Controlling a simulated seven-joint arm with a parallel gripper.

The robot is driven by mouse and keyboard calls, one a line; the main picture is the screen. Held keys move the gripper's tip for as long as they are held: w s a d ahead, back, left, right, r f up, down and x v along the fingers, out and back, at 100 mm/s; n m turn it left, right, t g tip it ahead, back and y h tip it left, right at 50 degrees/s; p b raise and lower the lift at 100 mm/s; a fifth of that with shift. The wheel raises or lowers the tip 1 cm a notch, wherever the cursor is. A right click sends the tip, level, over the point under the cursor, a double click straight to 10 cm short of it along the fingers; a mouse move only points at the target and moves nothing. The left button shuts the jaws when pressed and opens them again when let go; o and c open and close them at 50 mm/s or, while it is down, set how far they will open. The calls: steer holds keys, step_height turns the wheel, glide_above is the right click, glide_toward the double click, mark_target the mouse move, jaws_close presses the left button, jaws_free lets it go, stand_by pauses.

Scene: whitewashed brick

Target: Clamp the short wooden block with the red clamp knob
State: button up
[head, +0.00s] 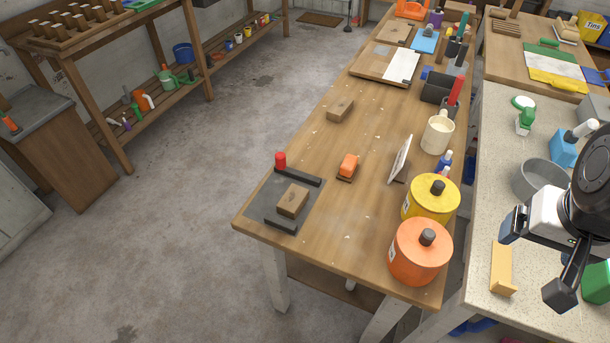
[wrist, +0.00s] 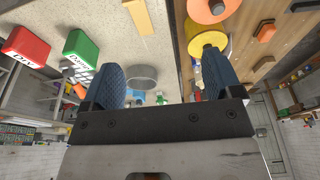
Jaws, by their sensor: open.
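A wooden block (head: 293,200) lies on the dark clamp base (head: 258,208) at the near left corner of the wooden bench. The red clamp knob (head: 280,160) stands upright at the base's back left, by the end of a black bar (head: 300,175) behind the block. The block and bar look apart. A second wooden block (head: 340,110) lies on the bench farther back. My gripper (head: 535,260) is open and empty above the pale counter at right, well away from the clamp. Its two blue fingers spread apart in the wrist view (wrist: 160,82).
Orange (head: 420,252) and yellow (head: 432,200) canisters stand on the bench between my gripper and the clamp. An orange-handled item (head: 348,165), a propped white panel (head: 400,160) and a cream mug (head: 437,133) are also there. A grey bowl (head: 537,180) sits near my gripper.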

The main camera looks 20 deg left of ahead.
stand_by(0.3)
steer(key=c, duration=0.5)
steer(key=shift+w+a+r, duration=0.15)
steer(key=shift+w+a, duration=0.1)
steer(key=shift+w, duration=0.3)
steer(key=c, duration=0.4)
steer(key=shift+g, duration=0.3)
steer(key=w, duration=0.1)
steer(key=w+a, duration=0.1)
steer(key=w, duration=0.1)
steer(key=shift+w+a+r, duration=0.2)
steer(key=shift+w+a, duration=0.1)
steer(key=shift+a, duration=0.1)
jaws_close()
steer(key=w+a+f+g+y, duration=0.1)
steer(key=w+a+f+g, duration=0.25)
steer(key=w+a, duration=1.3)
steer(key=w+a+f+g, duration=0.1)
steer(key=w+a+f, duration=0.5)
steer(key=a, duration=0.5)
steer(key=w+a+f+g, duration=0.2)
steer(key=w+a+f, duration=0.4)
steer(key=a+f, duration=0.5)
steer(key=shift+a+f+h, duration=0.2)
steer(key=shift+a+h, duration=0.15)
steer(key=shift+h, duration=0.05)
steer(key=shift+w, duration=0.1)
